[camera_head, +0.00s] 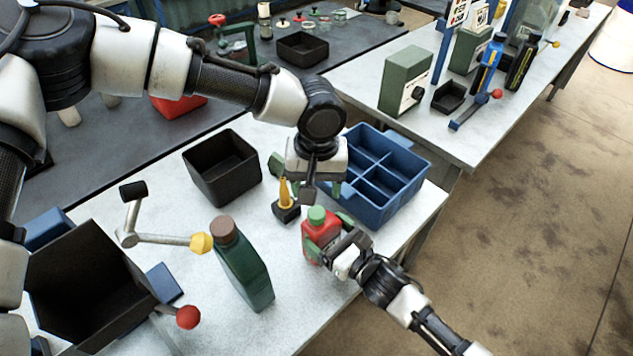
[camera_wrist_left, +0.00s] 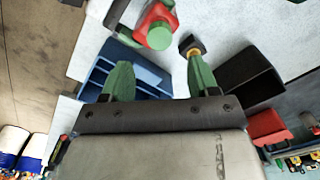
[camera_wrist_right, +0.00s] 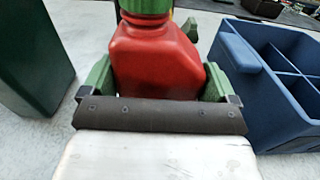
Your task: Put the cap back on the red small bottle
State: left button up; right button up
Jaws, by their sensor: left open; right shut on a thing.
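The red small bottle (camera_head: 318,243) stands upright at the table's front right, with a green cap (camera_head: 317,214) on its neck. My right gripper (camera_head: 326,236) is shut around the bottle's body. In the right wrist view the bottle (camera_wrist_right: 155,62) sits between its green fingers, and the cap (camera_wrist_right: 146,5) is cut off by the top edge. My left gripper (camera_head: 308,180) is open and empty, above and just behind the bottle, pointing down. In the left wrist view the cap (camera_wrist_left: 159,36) lies beyond the fingertips. How tightly the cap sits is not clear.
A blue divided crate (camera_head: 421,168) stands right of the bottle. A small yellow-tipped black thing (camera_head: 287,205) is close behind it. A dark green bottle (camera_head: 243,268) with brown cap stands left, beside a crank with a yellow knob (camera_head: 201,243). A black bin (camera_head: 222,170) is behind.

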aim_at(317, 213)
pick_arm(q)
jog(key=shift+f, duration=4)
jog(key=c, duration=0.9)
jog(key=shift+s+d+f+m, duration=0.2)
jog(key=shift+s+d+m, duration=0.25)
jog(key=shift+m, duration=0.35)
jog(key=shift+c, duration=0.2)
jog(key=shift+a+m, duration=0.1)
jog(key=shift+m, duration=0.4)
jog(key=shift+w+a+m, duration=0.2)
jog(key=shift+a+m, duration=0.05)
jog(key=shift+m, duration=0.35)
jog(key=shift+w+r+m, duration=0.1)
jog(key=shift+m, duration=0.6)
jog(key=shift+w+r+m, duration=0.1)
jog(key=shift+m, duration=0.6)
